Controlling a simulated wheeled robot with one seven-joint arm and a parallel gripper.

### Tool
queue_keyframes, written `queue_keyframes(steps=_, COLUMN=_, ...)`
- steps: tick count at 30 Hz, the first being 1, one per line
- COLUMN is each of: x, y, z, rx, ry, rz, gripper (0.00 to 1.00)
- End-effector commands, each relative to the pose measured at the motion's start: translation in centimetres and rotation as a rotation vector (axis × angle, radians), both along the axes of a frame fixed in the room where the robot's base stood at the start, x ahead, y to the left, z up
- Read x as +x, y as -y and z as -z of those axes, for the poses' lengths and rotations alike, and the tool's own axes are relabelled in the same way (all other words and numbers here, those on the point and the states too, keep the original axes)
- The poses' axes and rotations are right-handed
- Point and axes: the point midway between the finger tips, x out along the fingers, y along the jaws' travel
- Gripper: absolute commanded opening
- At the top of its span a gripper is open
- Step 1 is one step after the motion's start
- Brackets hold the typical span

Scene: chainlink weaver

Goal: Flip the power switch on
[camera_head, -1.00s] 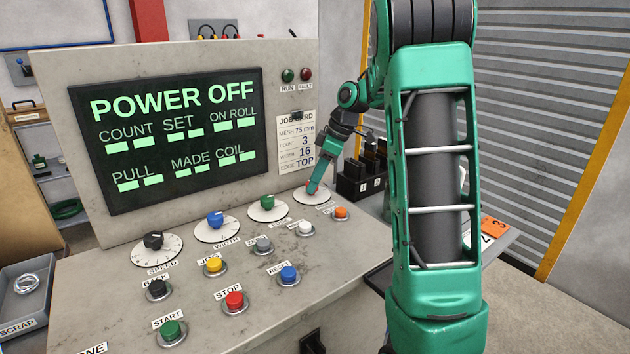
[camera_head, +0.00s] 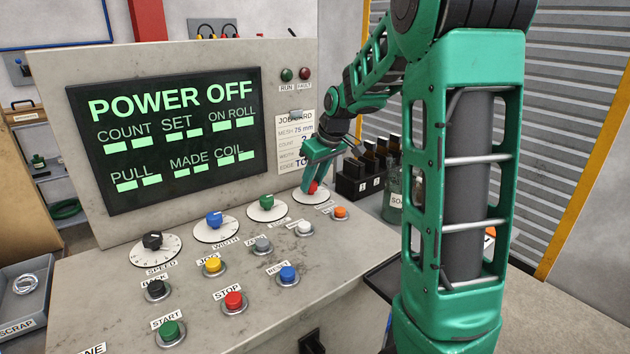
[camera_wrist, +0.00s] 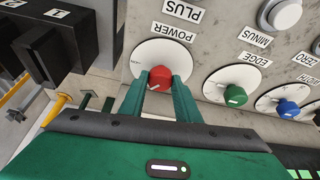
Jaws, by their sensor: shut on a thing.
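The power switch is a red knob (camera_wrist: 160,76) on a round white plate (camera_wrist: 178,53), with the label POWER beside it in the wrist view. In the head view the red knob (camera_head: 312,187) shows at the right end of the row of knobs. My gripper (camera_wrist: 161,80) is shut on the red knob, with one green finger on each side of it. The knob's white pointer mark shows near the left finger. The screen (camera_head: 170,135) reads POWER OFF.
A green EDGE knob (camera_wrist: 235,95) and a blue knob (camera_wrist: 287,109) stand to the right in the wrist view. White (camera_head: 304,228) and orange (camera_head: 341,213) buttons lie just in front of the switch. A black rack (camera_head: 358,185) stands close to the right.

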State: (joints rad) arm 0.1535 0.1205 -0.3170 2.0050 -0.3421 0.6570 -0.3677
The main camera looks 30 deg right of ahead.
Motion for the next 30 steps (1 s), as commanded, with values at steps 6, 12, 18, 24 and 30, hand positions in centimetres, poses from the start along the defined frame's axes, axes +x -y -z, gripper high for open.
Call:
queue_keyframes(steps=6, x=0.25, y=-0.23, z=-0.16, rx=-0.003, ry=0.009, rz=0.205, gripper=0.07)
queue_keyframes(steps=12, x=0.28, y=-0.39, z=-0.19, rx=-0.002, ry=0.008, rz=0.394, gripper=0.07)
queue_keyframes(steps=18, x=0.36, y=-0.55, z=-0.17, rx=-0.001, ry=0.008, rz=0.576, gripper=0.07)
queue_keyframes(steps=24, x=0.41, y=-0.65, z=-0.15, rx=-0.001, ry=0.007, rz=0.731, gripper=0.07)
queue_keyframes(steps=30, x=0.50, y=-0.74, z=-0.19, rx=0.001, ry=0.009, rz=0.841, gripper=0.07)
